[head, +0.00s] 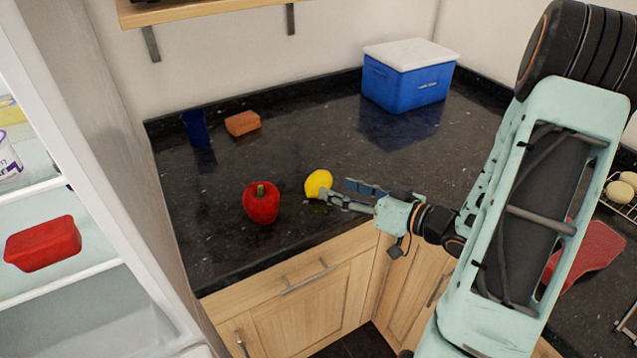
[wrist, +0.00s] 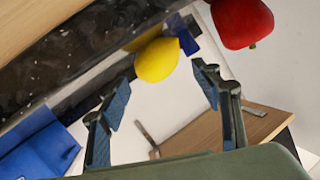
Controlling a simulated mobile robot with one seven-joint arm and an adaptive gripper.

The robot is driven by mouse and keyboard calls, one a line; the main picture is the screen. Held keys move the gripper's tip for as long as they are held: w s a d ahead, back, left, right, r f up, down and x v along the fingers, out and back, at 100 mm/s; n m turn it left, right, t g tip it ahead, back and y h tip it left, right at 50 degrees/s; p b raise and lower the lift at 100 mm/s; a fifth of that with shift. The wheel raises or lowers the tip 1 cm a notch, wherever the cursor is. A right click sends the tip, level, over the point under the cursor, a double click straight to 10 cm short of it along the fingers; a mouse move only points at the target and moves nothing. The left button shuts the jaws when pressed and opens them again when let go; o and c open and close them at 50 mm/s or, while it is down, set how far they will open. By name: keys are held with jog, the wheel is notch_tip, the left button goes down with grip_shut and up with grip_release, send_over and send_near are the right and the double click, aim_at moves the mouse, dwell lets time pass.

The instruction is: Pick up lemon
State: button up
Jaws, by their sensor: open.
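The yellow lemon (head: 318,182) lies on the black granite counter (head: 270,225), a little behind its front edge. My gripper (head: 340,193) reaches in from the right, low over the counter, with its fingertips close beside the lemon. In the wrist view the lemon (wrist: 158,60) shows just beyond and between the two spread fingertips (wrist: 160,78). The gripper is open with nothing held. I cannot tell whether a fingertip touches the lemon.
A red bell pepper (head: 261,204) stands just left of the lemon. A blue cup (head: 196,128) and an orange-brown block (head: 242,123) are at the back left. A blue cooler with a white lid (head: 408,82) stands at the back. An open fridge (head: 100,215) borders the left.

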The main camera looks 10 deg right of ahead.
aim_at(328, 184)
jog(key=shift+x, duration=2.75)
jog(key=shift+w+d, duration=0.15)
jog(key=shift+c, duration=0.6)
jog(key=c, duration=0.9)
jog(key=shift+o, duration=0.2)
